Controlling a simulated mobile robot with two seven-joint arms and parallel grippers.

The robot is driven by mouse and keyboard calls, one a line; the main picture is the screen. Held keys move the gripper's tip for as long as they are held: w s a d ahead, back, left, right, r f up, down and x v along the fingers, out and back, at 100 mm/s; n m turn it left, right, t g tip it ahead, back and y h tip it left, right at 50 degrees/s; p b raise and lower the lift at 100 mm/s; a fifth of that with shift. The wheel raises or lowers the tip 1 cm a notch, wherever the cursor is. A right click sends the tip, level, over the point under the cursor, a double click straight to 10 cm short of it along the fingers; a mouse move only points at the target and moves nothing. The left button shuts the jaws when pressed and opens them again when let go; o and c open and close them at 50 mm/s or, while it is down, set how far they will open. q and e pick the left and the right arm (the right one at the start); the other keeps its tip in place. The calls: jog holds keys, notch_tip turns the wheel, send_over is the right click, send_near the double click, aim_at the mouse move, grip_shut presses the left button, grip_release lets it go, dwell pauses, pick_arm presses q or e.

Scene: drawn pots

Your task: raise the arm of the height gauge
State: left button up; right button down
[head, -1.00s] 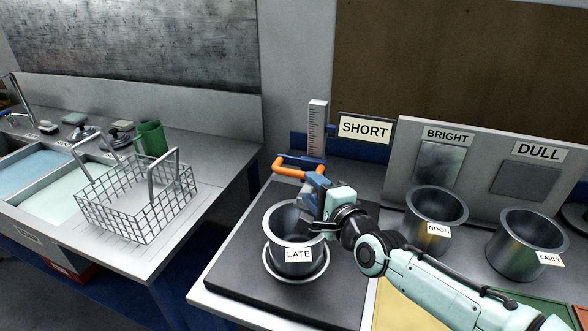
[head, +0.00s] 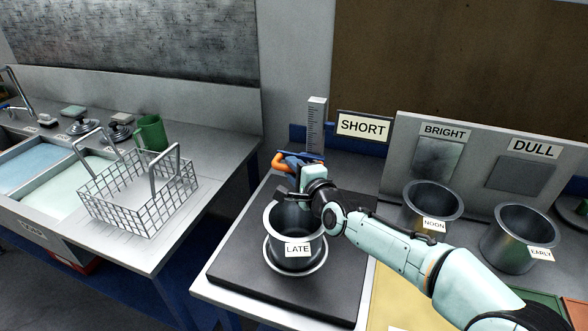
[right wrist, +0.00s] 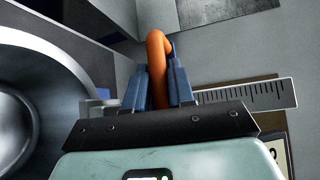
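The height gauge has an upright white ruled scale (head: 316,125), which lies sideways in the right wrist view (right wrist: 250,93). Its orange handle (head: 279,162) sticks out low in front of the scale, above the far side of the pot labelled LATE (head: 298,232). My right gripper (head: 296,164) is at the handle and partly covers it. In the right wrist view its two blue fingers (right wrist: 159,82) close on both sides of the orange bar (right wrist: 157,52), with no clear gap. My left gripper is not in view.
The LATE pot stands on a dark plate (head: 225,268) just below my right gripper. The NOON pot (head: 428,207) and EARLY pot (head: 518,240) stand to the right. A SHORT sign (head: 363,127) is beside the scale. A wire basket (head: 140,195) is on the left counter.

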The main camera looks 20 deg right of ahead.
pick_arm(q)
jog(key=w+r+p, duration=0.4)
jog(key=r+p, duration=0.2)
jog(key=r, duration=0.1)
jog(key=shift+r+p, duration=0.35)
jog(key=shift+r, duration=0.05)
pick_arm(e)
notch_tip(320, 180, up, 11)
jog(key=shift+r, duration=0.2)
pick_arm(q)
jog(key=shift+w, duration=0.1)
pick_arm(e)
jog(key=shift+d+r, duration=0.1)
jog(key=c, duration=1.1)
grip_release()
jog(key=shift+o, duration=0.2)
jog(key=shift+f, duration=0.2)
jog(key=shift+s, duration=0.1)
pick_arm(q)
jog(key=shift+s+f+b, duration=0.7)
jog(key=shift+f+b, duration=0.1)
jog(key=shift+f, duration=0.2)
pick_arm(e)
jog(key=v, duration=1.3)
jog(key=shift+s, duration=0.15)
